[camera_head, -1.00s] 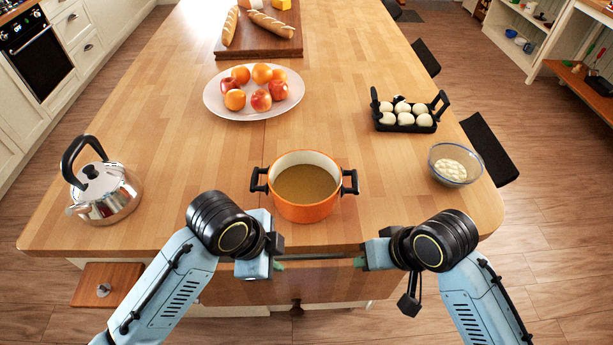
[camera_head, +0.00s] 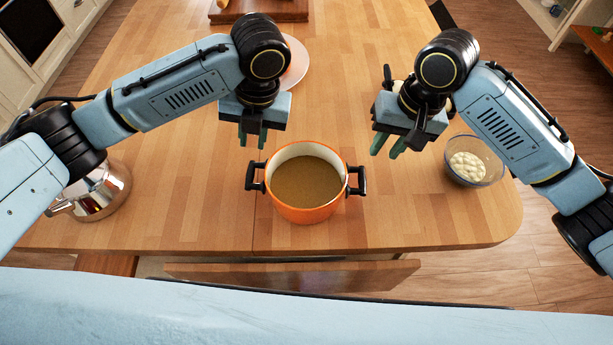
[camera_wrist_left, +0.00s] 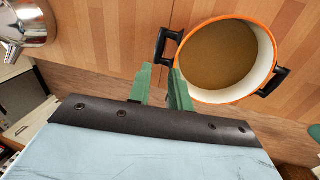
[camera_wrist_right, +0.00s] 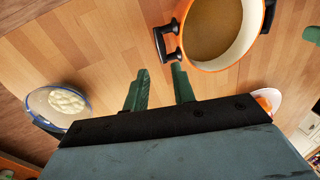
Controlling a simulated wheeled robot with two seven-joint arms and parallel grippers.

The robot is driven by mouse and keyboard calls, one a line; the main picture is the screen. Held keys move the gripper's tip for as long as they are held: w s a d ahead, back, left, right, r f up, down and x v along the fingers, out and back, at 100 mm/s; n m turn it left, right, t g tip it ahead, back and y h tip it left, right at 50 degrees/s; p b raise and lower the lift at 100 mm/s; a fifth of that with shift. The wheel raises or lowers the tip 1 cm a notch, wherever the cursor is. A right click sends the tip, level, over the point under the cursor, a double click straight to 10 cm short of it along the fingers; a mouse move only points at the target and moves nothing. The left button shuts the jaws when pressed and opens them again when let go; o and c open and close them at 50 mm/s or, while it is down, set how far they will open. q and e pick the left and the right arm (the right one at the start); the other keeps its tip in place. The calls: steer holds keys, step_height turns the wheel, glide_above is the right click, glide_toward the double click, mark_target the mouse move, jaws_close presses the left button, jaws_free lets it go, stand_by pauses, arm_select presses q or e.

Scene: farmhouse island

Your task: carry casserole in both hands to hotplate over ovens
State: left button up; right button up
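The orange casserole (camera_head: 305,212) with brown contents stands upright on the wooden island top (camera_head: 190,215), near its front edge. Its two black handles point left and right. My left gripper (camera_head: 253,139) is open and empty above the left handle (camera_head: 255,176), apart from it. In the left wrist view the green fingers (camera_wrist_left: 160,85) are spread just short of that handle. My right gripper (camera_head: 389,146) is open and empty, above and right of the right handle (camera_head: 357,180). In the right wrist view its fingers (camera_wrist_right: 158,88) point toward the handle without touching. The hotplate is not identifiable here.
A kettle (camera_head: 105,195) stands at the left, partly behind my left arm. A glass bowl of white pieces (camera_head: 478,160) is at the right. A plate (camera_head: 296,65) and a board (camera_head: 285,12) are farther back. An oven (camera_head: 28,30) shows at the far left.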

mark_target(250, 171)
arm_select(q)
steer(key=shift+s+f, duration=0.1)
arm_select(e)
steer(key=shift+s, duration=0.1)
